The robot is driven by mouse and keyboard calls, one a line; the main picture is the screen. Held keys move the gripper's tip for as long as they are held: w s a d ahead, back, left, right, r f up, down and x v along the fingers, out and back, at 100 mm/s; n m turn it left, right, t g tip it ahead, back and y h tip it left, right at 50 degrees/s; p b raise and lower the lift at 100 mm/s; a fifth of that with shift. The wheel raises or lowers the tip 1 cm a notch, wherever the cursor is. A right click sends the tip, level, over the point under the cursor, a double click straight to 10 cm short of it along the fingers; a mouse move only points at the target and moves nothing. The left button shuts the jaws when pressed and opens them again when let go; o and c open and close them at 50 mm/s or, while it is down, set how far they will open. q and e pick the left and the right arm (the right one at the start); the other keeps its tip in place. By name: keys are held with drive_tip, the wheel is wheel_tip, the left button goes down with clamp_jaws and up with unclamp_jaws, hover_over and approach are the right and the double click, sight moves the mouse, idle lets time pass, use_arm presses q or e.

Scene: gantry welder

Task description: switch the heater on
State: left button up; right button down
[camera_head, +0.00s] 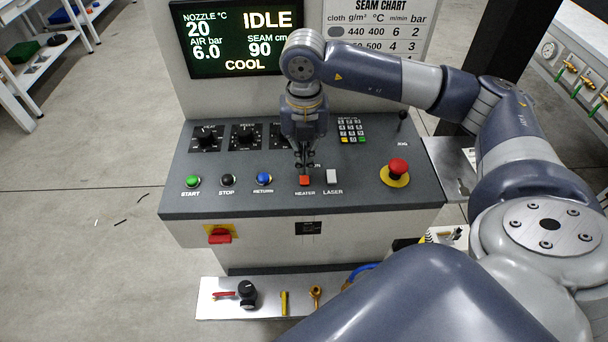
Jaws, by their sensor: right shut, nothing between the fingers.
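The heater switch (304,181) is a small orange-red rocker on the front of the dark control panel, above the label HEATER. My right gripper (305,171) is shut and empty. It points down right at the switch's back edge; I cannot tell whether the fingertips touch it. The display (232,40) reads IDLE, nozzle 20 °C, air 6.0 bar, seam 90 cm and COOL. My left gripper is not in view.
The white laser switch (331,176) is just right of the heater switch. The blue return button (264,179) is to its left, then black stop (228,180) and green start (193,181). A red emergency stop (398,167) stands at the right. A tool shelf (210,300) lies below.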

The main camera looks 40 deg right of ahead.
drive_tip(key=shift+f+b, duration=0.95)
drive_tip(key=shift+f, duration=0.25)
idle(0.3)
drive_tip(key=shift+r, duration=0.15)
drive_tip(key=shift+r+p, duration=0.55)
drive_tip(key=shift+r, duration=0.05)
drive_tip(key=shift+r+p, duration=1.7)
drive_tip(key=shift+r, duration=1.15)
drive_tip(key=shift+f, duration=0.1)
